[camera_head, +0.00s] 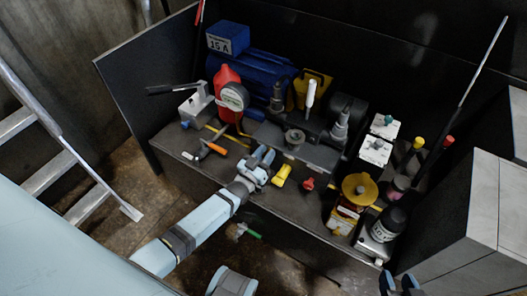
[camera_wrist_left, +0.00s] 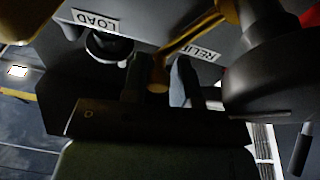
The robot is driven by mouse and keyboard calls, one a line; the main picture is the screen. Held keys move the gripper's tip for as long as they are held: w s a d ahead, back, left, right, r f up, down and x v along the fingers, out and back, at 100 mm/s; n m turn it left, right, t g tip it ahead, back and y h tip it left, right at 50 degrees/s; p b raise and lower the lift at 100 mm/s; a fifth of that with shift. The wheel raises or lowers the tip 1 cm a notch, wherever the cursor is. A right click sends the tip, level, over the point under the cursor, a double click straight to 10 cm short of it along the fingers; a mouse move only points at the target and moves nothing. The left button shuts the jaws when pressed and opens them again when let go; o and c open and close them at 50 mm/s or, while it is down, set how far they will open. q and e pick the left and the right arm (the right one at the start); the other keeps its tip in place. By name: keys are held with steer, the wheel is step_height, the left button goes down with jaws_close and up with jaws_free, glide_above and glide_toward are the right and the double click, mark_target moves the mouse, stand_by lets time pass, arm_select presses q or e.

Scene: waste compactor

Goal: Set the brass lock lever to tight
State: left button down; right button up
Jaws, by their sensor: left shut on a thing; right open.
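A brass lever (camera_wrist_left: 190,39) shows in the left wrist view, running down from the upper right to a rounded end. That end lies between the two fingers of my left gripper (camera_wrist_left: 159,88), which is shut on it. In the head view my left gripper (camera_head: 266,157) is at the front of the grey manifold block (camera_head: 318,155); I cannot make out the brass lever there. Labels reading LOAD (camera_wrist_left: 95,20) and RELIE, partly covered, are beside the lever in the wrist view. My right gripper (camera_head: 400,284) is open and empty at the bottom edge.
A yellow handle (camera_head: 282,175) and a red knob (camera_head: 307,184) are right of my left gripper. A dial gauge (camera_head: 234,96), red bottle (camera_head: 225,78) and blue motor (camera_head: 255,70) stand behind. An orange-handled hammer (camera_head: 212,147) lies left. A yellow lantern-like item (camera_head: 350,203) and dark bottle (camera_head: 387,223) stand right.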

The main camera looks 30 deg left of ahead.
arm_select(q)
steer(key=shift+d+f, duration=0.1)
steer(key=shift+d, duration=0.1)
steer(key=c, duration=1)
jaws_free()
steer(key=shift+a, duration=0.1)
steer(key=shift+r, duration=0.2)
step_height(320, 180, up, 20)
steer(key=p, duration=0.5)
steer(key=shift+f, duration=0.2)
arm_select(e)
steer(key=shift+s+d+r+g+h, duration=0.15)
steer(key=shift+d+r+g+h, duration=0.05)
steer(key=shift+d+g+h, duration=0.25)
arm_select(q)
steer(key=shift+s, duration=0.1)
arm_select(e)
steer(key=shift+s, duration=0.1)
